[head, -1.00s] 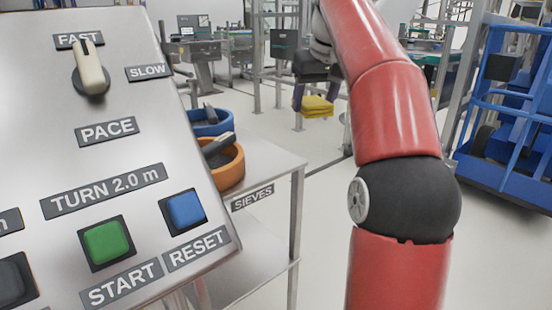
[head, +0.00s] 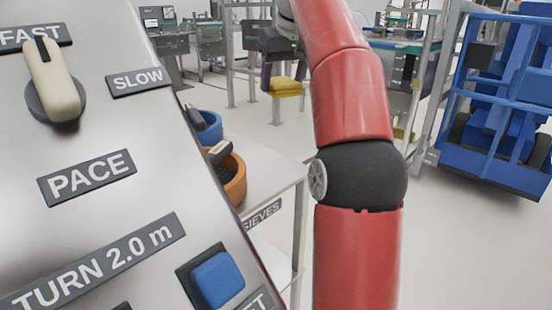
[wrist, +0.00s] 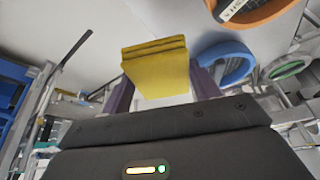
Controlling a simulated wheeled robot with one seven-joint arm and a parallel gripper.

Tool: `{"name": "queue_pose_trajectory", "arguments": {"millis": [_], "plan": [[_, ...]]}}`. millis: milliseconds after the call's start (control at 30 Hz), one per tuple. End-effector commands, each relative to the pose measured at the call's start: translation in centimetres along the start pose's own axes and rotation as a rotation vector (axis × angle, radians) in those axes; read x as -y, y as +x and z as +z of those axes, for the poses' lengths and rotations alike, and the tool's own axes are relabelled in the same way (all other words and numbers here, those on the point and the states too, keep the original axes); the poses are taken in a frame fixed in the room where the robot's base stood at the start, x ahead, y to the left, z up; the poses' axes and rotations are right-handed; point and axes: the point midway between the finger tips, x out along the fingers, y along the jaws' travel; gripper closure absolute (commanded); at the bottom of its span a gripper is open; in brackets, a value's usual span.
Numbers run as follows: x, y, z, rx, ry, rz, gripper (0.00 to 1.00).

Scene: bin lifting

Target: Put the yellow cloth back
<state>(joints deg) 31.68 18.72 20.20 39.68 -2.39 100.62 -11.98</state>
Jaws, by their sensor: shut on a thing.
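The folded yellow cloth (head: 287,87) hangs in the air beyond the control panel in the head view. My gripper (head: 280,78) is shut on it, with a finger on each side. In the wrist view the cloth (wrist: 158,70) sits between the two fingers of my gripper (wrist: 163,92), with its folded layers showing at the far edge. My red arm partly blocks the view to the right of the cloth in the head view.
A tilted control panel (head: 85,130) with a knob and buttons fills the near left. Behind it a white table (head: 265,180) marked SIEVES holds an orange sieve (head: 235,180) and a blue one (head: 207,128). A blue caged cart (head: 505,100) stands right. Open floor lies between.

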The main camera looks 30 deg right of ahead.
Motion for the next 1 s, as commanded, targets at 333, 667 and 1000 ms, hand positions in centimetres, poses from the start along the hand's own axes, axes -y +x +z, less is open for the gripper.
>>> {"name": "queue_pose_trajectory", "arguments": {"millis": [333, 667, 1000], "plan": [[0.0, 6.0, 2.7, 0.005, 0.003, 0.0, 0.64], [0.1, 12.9, 5.5, 0.002, 0.002, 0.0, 0.64], [0.0, 16.3, 6.9, 0.002, 0.003, 0.0, 0.64]]}}
